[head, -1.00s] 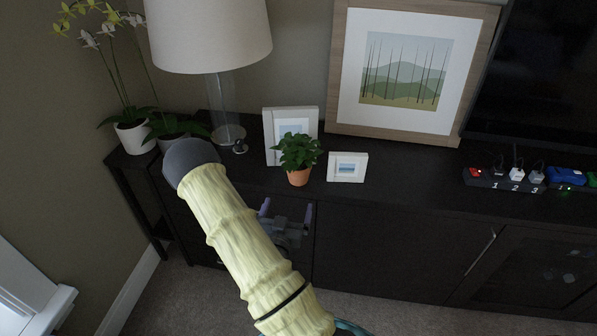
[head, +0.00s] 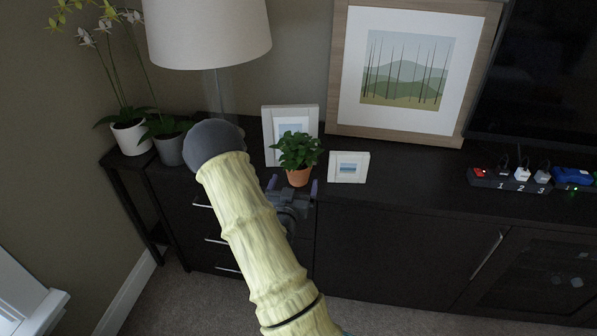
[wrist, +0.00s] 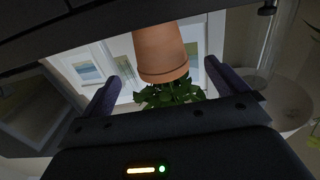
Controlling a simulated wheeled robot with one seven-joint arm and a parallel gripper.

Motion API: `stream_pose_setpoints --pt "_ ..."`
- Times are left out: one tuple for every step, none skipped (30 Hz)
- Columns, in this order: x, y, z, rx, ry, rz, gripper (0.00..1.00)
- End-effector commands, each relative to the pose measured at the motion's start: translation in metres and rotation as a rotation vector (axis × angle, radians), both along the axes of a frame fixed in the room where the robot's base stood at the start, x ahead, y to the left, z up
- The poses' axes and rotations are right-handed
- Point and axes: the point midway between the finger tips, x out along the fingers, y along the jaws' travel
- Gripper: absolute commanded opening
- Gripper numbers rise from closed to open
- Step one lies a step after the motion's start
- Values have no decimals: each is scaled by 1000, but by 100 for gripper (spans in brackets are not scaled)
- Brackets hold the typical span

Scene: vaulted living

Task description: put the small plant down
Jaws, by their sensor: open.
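The small plant (head: 298,152) has green leaves and a terracotta pot (head: 299,177). It stands upright near the front edge of the dark cabinet top (head: 400,182). My gripper (head: 293,184) is open, with one finger on each side of the pot's lower part in the head view. In the wrist view the pot (wrist: 160,52) appears upside down between the spread fingers of my gripper (wrist: 163,73), with visible gaps on both sides. My own arm does not cover the plant in the head view.
A small white frame (head: 348,167) stands right of the plant, and another white frame (head: 270,125) is close behind it. A lamp (head: 208,35) and potted plants are at left. A large landscape picture (head: 405,70) leans behind. A power strip (head: 510,181) lies at right.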

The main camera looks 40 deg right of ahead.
Motion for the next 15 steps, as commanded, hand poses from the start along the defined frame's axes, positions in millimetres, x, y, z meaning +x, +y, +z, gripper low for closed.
stream_pose_setpoints --pt "5 -7 0 -2 -3 -1 99" --pt "8 -10 0 -1 -2 -1 99" --pt "11 -13 0 -2 -1 0 99" --pt "13 -16 0 -2 -1 0 99" --pt "15 -17 0 -1 -1 0 99" --pt "16 -19 0 0 0 0 99" --pt "16 -19 0 0 0 0 99" --pt "16 -19 0 0 1 0 99" --pt "16 -19 0 0 1 0 99" --pt "16 -19 0 0 1 0 99" --pt "16 -19 0 0 1 0 99" --pt "16 -19 0 0 1 0 99" --pt "16 -19 0 0 1 0 99" --pt "16 -19 0 0 1 0 99" --pt "16 -19 0 -1 1 0 99"
